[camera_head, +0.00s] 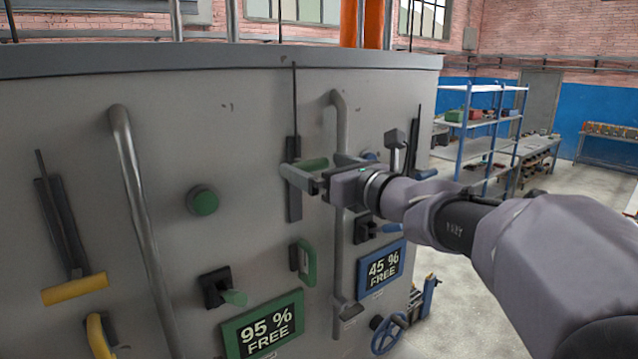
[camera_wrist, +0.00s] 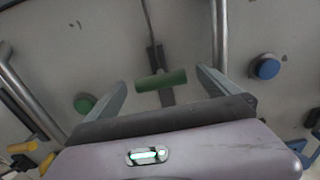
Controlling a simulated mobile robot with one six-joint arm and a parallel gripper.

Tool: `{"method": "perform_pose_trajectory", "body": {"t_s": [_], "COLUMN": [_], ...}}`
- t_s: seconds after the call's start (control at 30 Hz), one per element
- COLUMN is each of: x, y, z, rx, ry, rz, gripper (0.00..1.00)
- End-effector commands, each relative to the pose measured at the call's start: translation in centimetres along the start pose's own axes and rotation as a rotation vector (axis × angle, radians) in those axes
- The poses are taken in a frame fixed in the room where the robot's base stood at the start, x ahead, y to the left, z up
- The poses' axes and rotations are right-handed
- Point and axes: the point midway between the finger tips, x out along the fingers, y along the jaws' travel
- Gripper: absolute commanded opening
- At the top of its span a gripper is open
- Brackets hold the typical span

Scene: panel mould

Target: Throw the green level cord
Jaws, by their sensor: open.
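The green level cord shows as a green crossbar handle (camera_head: 314,163) on a dark slotted plate, with a thin black cord running up the grey panel. In the wrist view the green handle (camera_wrist: 163,80) lies crosswise ahead of my gripper, between the two fingers in the picture. My gripper (camera_head: 302,181) is at the panel, close to the handle. Its fingers (camera_wrist: 160,77) are spread apart with nothing held between them. I cannot tell whether either finger touches the handle.
A vertical grey pipe (camera_head: 341,250) runs just right of the handle. Another pipe (camera_head: 140,205) stands to the left. Shelves (camera_head: 485,135) stand behind right.

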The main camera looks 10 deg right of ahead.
Motion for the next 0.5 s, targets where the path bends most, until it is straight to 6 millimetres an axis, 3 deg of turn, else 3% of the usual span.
{"method": "perform_pose_trajectory", "body": {"t_s": [0.3, 0.5], "x": [-9.4, -13.2], "y": [-0.1, -0.1], "z": [-0.2, -0.1], "rx": [-0.004, -0.002], "ry": [-0.004, -0.003], "rz": [-0.006, -0.004], "gripper": [1.0, 1.0]}}
